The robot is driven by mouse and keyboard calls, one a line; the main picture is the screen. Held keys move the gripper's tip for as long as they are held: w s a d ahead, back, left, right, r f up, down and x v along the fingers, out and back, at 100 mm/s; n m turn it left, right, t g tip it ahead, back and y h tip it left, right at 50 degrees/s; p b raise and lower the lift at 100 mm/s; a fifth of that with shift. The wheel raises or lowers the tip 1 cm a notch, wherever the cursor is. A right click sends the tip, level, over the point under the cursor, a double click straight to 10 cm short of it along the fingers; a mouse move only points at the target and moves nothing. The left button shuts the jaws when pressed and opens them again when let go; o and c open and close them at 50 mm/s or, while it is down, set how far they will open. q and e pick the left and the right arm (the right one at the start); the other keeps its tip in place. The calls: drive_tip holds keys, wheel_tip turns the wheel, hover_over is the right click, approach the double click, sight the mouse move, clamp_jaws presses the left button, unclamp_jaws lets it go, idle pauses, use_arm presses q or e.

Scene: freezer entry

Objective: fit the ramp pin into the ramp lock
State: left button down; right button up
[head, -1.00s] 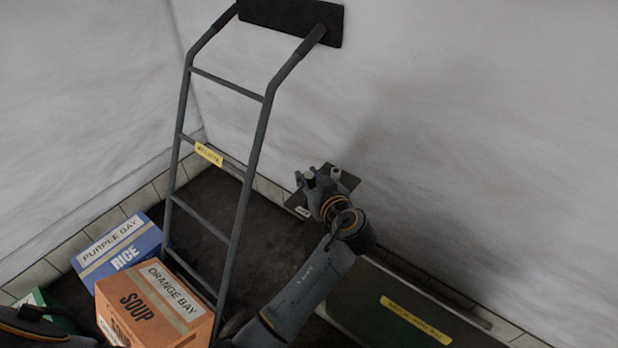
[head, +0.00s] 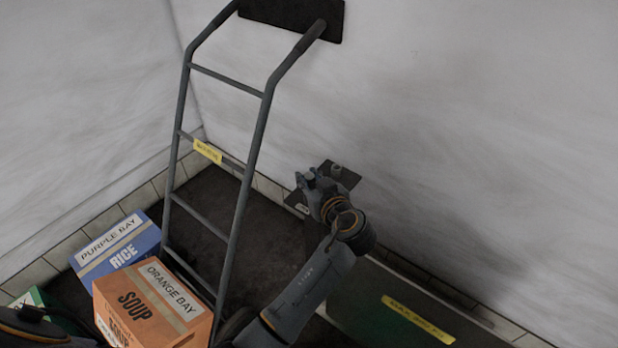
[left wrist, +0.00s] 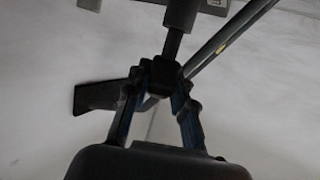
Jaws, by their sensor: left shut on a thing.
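My left gripper (head: 309,176) is at the wall end of the reaching arm, beside a dark plate (head: 350,180) with a small grey post (head: 336,170), which looks like the ramp lock. In the left wrist view the fingers (left wrist: 160,85) are shut on the black block of the ramp pin (left wrist: 163,73). A dark shaft runs up from the block to a grey cylinder (left wrist: 180,14) at the top edge. I cannot tell whether the shaft is inside that cylinder or only in line with it. In the head view the gripper mostly hides the pin. My right gripper is not in view.
A tall grey hand truck (head: 240,215) stands left of the arm. An orange soup box (head: 150,305) and a blue rice box (head: 115,250) are at lower left. A dark green panel with a yellow label (head: 418,319) lies at lower right, along the white wall.

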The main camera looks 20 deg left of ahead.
use_arm(q)
drive_tip(key=shift+f+b, duration=0.55)
drive_tip(key=shift+f, duration=0.1)
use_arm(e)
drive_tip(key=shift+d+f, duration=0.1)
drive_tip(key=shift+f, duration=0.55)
use_arm(q)
drive_tip(key=shift+f+b, duration=0.45)
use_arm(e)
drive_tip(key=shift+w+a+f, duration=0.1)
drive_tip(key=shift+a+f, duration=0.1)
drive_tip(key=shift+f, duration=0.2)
use_arm(q)
drive_tip(key=shift+f+b, duration=0.35)
drive_tip(key=shift+b, duration=0.05)
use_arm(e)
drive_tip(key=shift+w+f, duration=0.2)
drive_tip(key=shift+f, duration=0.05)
use_arm(q)
drive_tip(key=c, duration=1.1)
unclamp_jaws()
drive_tip(key=shift+o, duration=0.2)
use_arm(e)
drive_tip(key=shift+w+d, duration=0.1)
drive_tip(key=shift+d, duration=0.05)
